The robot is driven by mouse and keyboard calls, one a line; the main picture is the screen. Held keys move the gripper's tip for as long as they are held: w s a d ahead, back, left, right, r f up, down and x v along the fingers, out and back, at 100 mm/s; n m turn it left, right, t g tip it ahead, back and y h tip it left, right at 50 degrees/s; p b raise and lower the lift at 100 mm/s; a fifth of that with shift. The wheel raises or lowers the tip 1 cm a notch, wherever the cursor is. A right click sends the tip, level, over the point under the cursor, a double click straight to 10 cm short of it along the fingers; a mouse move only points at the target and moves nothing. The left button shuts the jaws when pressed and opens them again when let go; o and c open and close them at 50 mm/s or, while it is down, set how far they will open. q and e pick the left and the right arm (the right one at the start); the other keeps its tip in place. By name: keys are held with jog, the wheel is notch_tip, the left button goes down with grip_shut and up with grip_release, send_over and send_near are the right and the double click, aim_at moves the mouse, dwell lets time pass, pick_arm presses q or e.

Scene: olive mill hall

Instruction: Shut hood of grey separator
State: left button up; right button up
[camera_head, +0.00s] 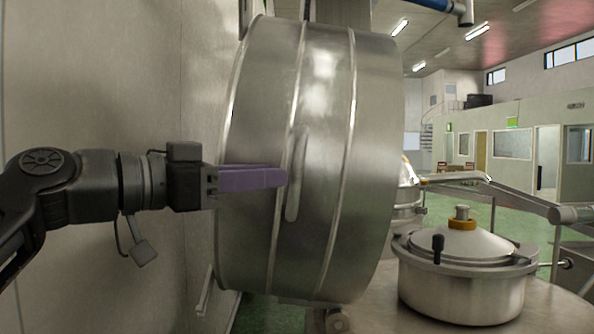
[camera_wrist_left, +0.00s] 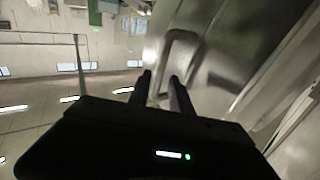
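The hood (camera_head: 325,130) of the separator is a big ribbed steel drum. It stands tipped up on its side, open, above a steel deck (camera_head: 375,318). A long bar handle (camera_head: 298,175) is on its outer wall; it also shows in the left wrist view (camera_wrist_left: 181,36). My left gripper (camera_head: 284,178), with purple fingers, comes from the left and its tips are at the handle. In the left wrist view its fingers (camera_wrist_left: 160,82) are apart, with the handle's near end around the gap; contact cannot be told. My right gripper is not in view.
A round steel vessel (camera_head: 460,285) with a conical lid, orange-collared knob and black clamp stands on the deck at the right. Pipes and a rail (camera_head: 510,195) run behind it. A plain wall (camera_head: 110,80) is close on the left. Green floor lies open at the back right.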

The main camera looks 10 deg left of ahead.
aim_at(297, 173)
pick_arm(q)
jog(key=p+x, duration=0.1)
jog(key=x, duration=0.4)
jog(key=shift+w+d+r+p, duration=0.1)
jog(key=shift+d+p, duration=0.05)
jog(key=shift+p, duration=0.2)
jog(key=shift+w+d, duration=0.3)
jog(key=shift+w, duration=0.05)
jog(key=shift+c, duration=0.2)
grip_shut()
dwell(0.6)
